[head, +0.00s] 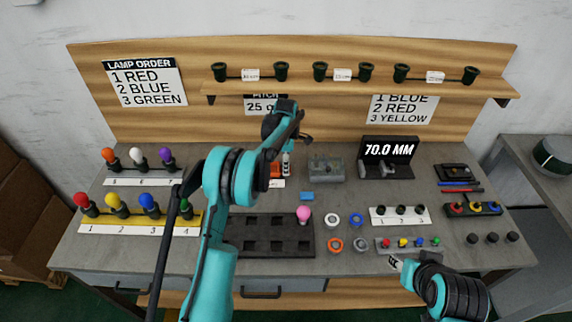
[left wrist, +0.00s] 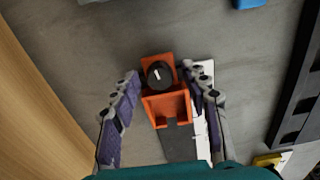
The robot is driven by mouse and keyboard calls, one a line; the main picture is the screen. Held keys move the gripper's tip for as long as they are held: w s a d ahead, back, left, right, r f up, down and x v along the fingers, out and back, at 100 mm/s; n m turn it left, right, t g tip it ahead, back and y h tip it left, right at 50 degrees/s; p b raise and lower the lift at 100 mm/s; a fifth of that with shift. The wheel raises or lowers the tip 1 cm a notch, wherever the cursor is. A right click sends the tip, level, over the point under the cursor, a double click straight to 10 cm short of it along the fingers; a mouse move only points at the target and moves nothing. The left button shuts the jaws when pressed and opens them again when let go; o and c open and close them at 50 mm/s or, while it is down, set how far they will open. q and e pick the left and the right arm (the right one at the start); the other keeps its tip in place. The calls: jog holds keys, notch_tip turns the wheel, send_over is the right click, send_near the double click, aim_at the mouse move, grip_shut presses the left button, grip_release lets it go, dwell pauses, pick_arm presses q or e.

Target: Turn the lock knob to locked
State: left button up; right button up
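The lock knob (left wrist: 159,74) is a round black knob with a short white pointer line. It sits on an orange block (left wrist: 167,108) in the left wrist view, and the line points roughly toward the picture's top. The orange block also shows partly behind my left arm in the head view (head: 276,170). My left gripper (left wrist: 164,77) is open, with one finger on each side of the knob and clear gaps to it. A white label (left wrist: 203,130) beside the block is partly covered by a finger. My right gripper (head: 398,264) is low at the front right.
A grey metal block (head: 326,168) stands right of the orange block, and a small blue piece (head: 307,196) lies in front. Coloured bulbs stand in a yellow rack (head: 188,225) at left.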

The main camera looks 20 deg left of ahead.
pick_arm(q)
grip_shut()
jog(key=shift+r+m+p, duration=0.1)
jog(key=shift+m+p, duration=0.25)
jog(key=shift+m, duration=0.55)
jog(key=m, duration=0.3)
jog(key=shift+p, duration=0.3)
jog(key=shift+o, duration=0.5)
grip_release()
jog(key=shift+n, duration=0.3)
